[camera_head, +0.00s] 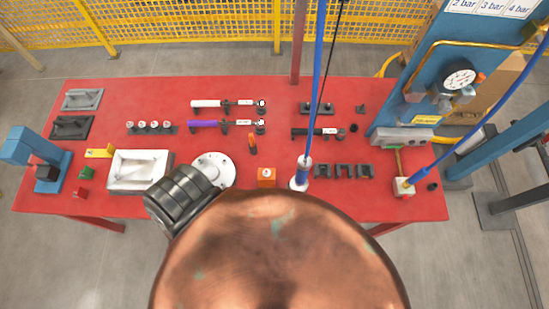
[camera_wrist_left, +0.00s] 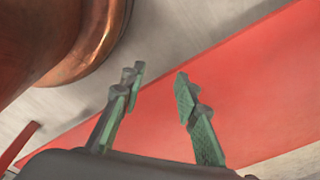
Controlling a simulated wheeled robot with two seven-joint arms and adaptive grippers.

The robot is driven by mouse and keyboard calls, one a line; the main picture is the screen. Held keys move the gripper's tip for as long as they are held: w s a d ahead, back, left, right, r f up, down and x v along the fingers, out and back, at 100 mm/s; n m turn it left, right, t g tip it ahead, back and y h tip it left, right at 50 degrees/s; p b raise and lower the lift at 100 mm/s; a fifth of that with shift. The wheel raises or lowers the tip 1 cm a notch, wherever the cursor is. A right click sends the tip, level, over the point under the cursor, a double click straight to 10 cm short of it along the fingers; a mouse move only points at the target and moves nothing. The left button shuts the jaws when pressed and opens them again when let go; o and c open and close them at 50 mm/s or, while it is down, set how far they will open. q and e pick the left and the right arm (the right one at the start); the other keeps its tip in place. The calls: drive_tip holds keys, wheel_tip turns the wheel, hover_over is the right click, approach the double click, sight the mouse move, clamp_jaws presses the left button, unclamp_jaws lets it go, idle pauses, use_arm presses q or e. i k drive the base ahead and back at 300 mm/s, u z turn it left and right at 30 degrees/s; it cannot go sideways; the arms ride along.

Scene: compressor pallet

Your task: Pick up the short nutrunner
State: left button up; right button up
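Long slim tools lie on the red table in the head view. One has a white body (camera_head: 207,104) and one a purple body (camera_head: 203,124), each with a pale label. A shorter black tool (camera_head: 305,132) with a pale label lies to their right. I cannot read the labels, so which one is the short nutrunner is not certain. My left gripper (camera_wrist_left: 159,82) shows in the left wrist view with its green fingers apart and nothing between them. It is near the red surface, away from these tools. My right gripper is not in view.
Blue (camera_head: 316,60) and black cables hang over the red table (camera_head: 400,185). A white tray (camera_head: 125,183) and a blue gauge panel (camera_head: 425,70) stand left and right.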

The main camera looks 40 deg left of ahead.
sight(300, 182)
drive_tip(key=k, duration=1.05)
drive_tip(key=u, duration=0.85)
drive_tip(key=i, duration=0.5)
